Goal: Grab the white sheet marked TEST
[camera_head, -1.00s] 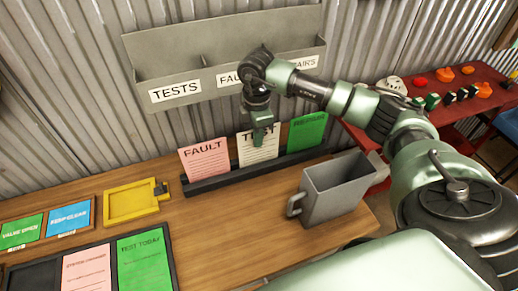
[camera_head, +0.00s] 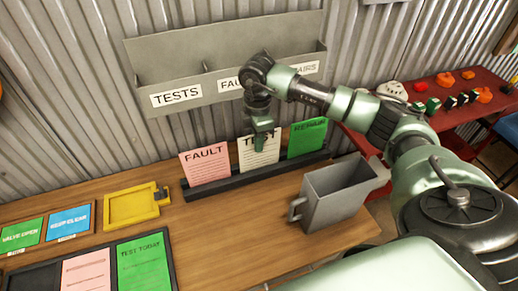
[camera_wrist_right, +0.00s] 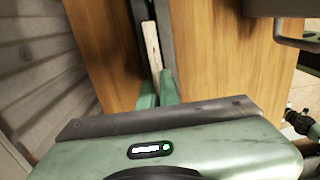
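The white TEST sheet (camera_head: 259,157) stands upright in the dark holder on the wooden bench, between the pink FAULT sheet (camera_head: 206,165) and the green REPAIR sheet (camera_head: 307,139). My right gripper (camera_head: 264,142) points down at its top edge and covers part of its lettering. In the right wrist view, my right gripper's green fingers (camera_wrist_right: 158,88) are close together, with the pale edge of the sheet (camera_wrist_right: 152,45) running in between them. They look shut on it. The sheet is still in the holder. My left gripper is not in view.
A grey wall rack (camera_head: 215,93) with labelled pockets, TESTS at left, is behind the bench. A grey open container (camera_head: 335,195) stands right of the holder (camera_head: 240,179). A yellow tray (camera_head: 131,207) and a dark board of cards (camera_head: 112,246) are at left.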

